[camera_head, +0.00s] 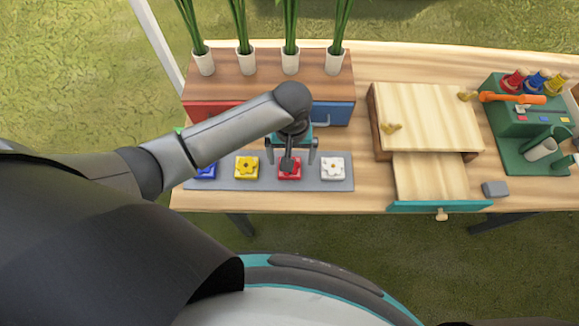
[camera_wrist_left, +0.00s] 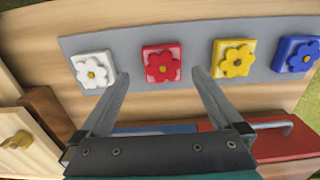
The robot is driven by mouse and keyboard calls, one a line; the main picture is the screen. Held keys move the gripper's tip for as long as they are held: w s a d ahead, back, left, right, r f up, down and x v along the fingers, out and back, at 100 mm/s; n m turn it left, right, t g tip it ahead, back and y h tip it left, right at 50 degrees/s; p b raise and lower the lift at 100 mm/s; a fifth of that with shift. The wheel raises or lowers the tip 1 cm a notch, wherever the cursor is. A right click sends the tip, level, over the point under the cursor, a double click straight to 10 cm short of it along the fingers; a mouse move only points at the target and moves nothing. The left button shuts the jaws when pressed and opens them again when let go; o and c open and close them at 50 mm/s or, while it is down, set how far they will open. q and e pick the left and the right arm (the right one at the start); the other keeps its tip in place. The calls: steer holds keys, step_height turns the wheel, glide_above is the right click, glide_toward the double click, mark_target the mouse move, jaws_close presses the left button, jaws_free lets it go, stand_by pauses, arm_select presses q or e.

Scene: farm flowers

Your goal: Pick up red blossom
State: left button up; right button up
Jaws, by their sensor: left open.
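The red blossom (camera_head: 289,171) is a red square block with a flower on top, on the grey mat (camera_head: 220,183). My right gripper is not in view.
A white blossom (camera_head: 333,167) is right of the red one; yellow (camera_head: 246,167) and blue (camera_head: 205,171) blossoms are left. Behind stands a wooden drawer box (camera_head: 250,88) with several plants in white pots. A wooden box with an open drawer (camera_head: 430,176) is to the right.

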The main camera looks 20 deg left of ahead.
arm_select(q)
steer(key=f, duration=0.2)
steer(key=f+b, duration=0.1)
steer(key=f, duration=0.1)
steer(key=shift+a+f, duration=0.2)
steer(key=shift+f, duration=0.1)
steer(key=c, duration=1.3)
steer(key=shift+r, duration=0.1)
